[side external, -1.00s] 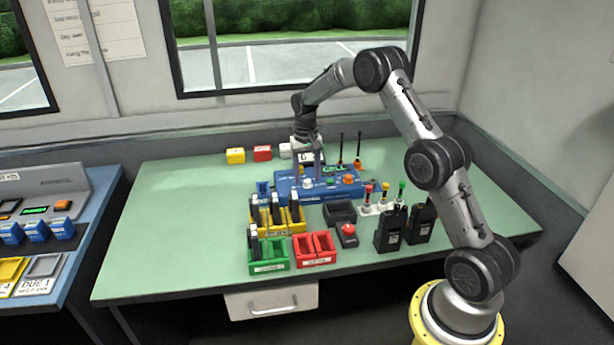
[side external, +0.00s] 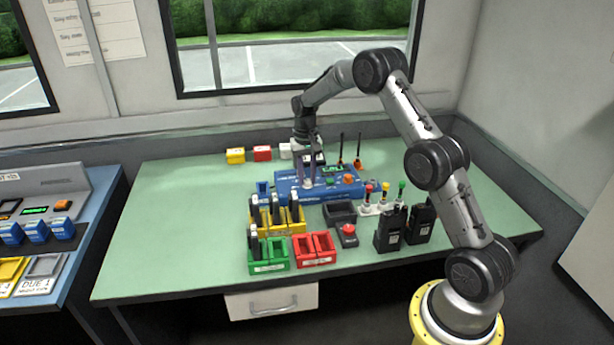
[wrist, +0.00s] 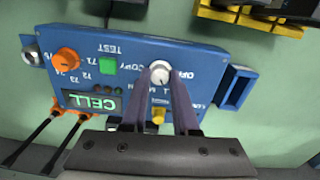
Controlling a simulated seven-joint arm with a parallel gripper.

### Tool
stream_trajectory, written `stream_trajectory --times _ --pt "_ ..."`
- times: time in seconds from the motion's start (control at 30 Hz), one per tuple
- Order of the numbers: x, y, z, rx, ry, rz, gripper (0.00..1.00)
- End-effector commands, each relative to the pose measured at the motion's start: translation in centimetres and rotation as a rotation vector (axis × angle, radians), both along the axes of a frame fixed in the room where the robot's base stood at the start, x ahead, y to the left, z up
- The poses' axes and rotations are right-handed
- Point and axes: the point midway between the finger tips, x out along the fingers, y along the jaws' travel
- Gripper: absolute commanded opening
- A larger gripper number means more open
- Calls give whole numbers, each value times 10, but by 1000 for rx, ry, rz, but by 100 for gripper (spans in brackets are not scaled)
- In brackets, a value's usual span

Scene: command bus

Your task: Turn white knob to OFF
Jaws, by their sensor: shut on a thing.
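The white knob (wrist: 160,69) sits on the blue panel box (wrist: 205,55), beside printed labels that include OFF and COPY, upside down in the wrist view. My gripper (wrist: 161,80) is shut on the white knob, with a finger on each side of it. In the side view my gripper (side external: 305,183) reaches straight down onto the blue box (side external: 290,197). I cannot tell which label the knob's pointer faces.
Two dark antenna-like rods (side external: 357,150) stand behind. Yellow (side external: 298,226), green and red trays and black radios (side external: 390,231) stand in front.

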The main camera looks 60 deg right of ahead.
Motion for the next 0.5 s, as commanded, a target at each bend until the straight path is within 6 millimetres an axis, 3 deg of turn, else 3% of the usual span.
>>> stream_trajectory --times 0.27,0.5 --pt "0 0 0 0 0 84 0" --pt "0 0 1 1 0 267 0"
